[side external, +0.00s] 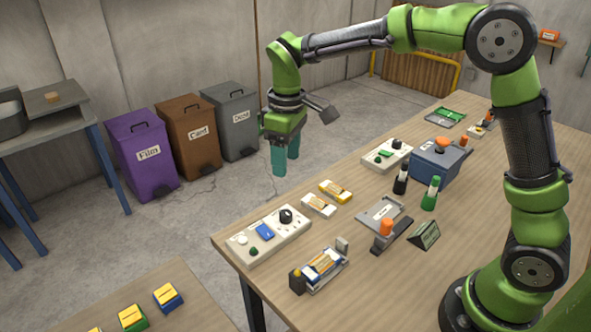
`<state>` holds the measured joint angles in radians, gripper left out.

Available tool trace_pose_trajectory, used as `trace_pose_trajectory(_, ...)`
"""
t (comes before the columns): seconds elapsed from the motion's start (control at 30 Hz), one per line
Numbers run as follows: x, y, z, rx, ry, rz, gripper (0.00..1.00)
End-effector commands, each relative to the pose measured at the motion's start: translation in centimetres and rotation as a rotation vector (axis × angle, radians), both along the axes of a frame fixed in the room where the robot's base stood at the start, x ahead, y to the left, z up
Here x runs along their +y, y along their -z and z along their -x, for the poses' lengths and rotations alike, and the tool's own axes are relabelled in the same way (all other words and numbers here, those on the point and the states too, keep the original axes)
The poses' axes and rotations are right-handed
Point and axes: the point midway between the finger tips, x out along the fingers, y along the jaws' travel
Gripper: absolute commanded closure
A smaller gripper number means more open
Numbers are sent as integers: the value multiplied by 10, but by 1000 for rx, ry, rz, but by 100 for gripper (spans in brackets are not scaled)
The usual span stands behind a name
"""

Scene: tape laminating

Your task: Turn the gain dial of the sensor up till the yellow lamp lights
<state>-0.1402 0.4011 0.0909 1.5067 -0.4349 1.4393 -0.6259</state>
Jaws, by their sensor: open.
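Two pale control boxes could be the sensor, and I cannot tell which it is. The nearer box (296,233) is at the table's left corner and has a black dial (286,215), a blue panel (265,231), a whitish round part and a dark green dome. The farther box (404,154) has a black dial (395,143) and a green panel (384,154). No lit yellow lamp is visible. My gripper (286,166) points down, open and empty, in the air above and behind the nearer box in the picture, touching nothing.
Yellow and white small boxes (335,191), a grey plate (382,213), black and green bottles (430,194) and a blue-grey box (434,164) crowd the wooden table. A tray of sticks (322,268) is in front. Purple, brown and grey bins stand on the floor behind.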

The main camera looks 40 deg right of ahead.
Motion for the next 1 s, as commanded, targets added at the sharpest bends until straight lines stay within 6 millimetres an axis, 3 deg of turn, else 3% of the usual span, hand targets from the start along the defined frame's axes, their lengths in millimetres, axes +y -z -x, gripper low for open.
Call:
trace_pose_trajectory(0.13, -1, -17, -12, 1, -115, 21, 41)
trace_pose_trajectory(0.37, -2, 0, -7, 20, -149, 21, 41)
trace_pose_trajectory(1.0, -2, 130, -7, 19, -145, 20, 41)
